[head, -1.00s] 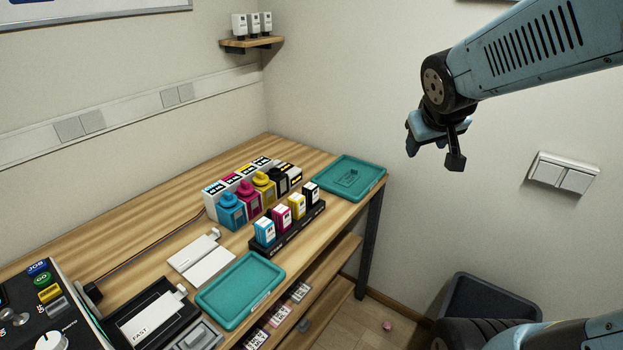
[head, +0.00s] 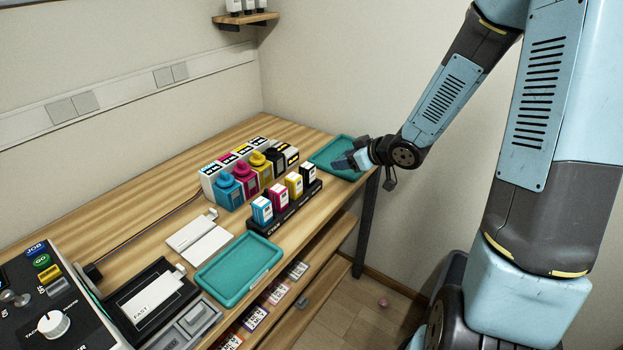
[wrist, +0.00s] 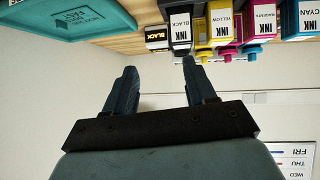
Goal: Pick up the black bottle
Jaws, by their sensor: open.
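Colored ink tanks (head: 236,183) stand behind the rack. The far teal tray (head: 321,157) lies at the table's right end, and another teal tray (head: 238,271) lies in front. A white press part (head: 199,238) and a control panel (head: 45,300) are at left.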

